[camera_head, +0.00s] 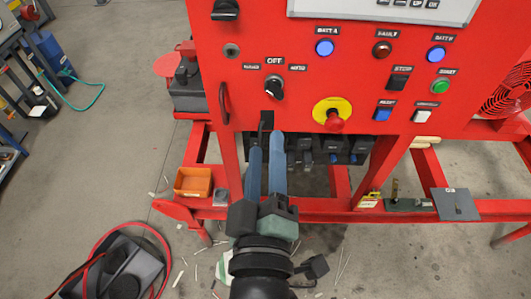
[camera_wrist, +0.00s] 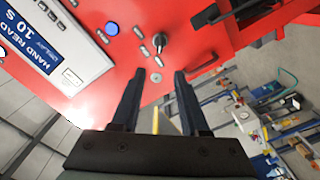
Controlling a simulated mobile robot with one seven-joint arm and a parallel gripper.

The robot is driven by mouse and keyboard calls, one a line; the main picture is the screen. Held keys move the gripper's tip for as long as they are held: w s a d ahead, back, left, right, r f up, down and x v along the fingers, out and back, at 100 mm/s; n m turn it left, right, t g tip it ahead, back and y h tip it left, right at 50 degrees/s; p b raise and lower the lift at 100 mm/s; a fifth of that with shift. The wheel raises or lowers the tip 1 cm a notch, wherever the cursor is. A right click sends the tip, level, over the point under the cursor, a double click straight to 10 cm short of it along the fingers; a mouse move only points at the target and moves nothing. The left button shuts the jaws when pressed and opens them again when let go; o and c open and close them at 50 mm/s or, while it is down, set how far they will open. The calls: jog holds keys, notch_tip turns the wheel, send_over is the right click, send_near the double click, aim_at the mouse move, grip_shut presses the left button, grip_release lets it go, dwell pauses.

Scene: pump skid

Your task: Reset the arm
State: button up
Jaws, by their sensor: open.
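My gripper (camera_head: 265,141) points up in the head view, in front of the lower edge of the red control panel (camera_head: 285,105). Its two blue-grey fingers are apart with nothing held between them. In the wrist view the open fingers (camera_wrist: 160,73) reach toward the tilted panel. Whether the fingertips touch the panel cannot be told.
Below are an orange bin (camera_head: 193,182) and a grey plate (camera_head: 455,204) on the red frame. Debris and a red hose (camera_head: 157,233) lie on the floor.

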dwell(0.4)
jog(key=w+r+m+t, duration=0.2)
jog(key=r, duration=0.6)
jog(key=w+r+m+t, duration=0.2)
jog(key=r+m, duration=0.1)
jog(key=r, duration=0.6)
jog(key=s+r+m+t, duration=0.2)
jog(key=r, duration=0.8)
jog(key=s+r+m+t, duration=0.3)
jog(key=r, duration=0.7)
jog(key=shift+s+d+r, duration=0.15)
jog(key=shift+s+d, duration=0.05)
jog(key=shift+d, duration=0.25)
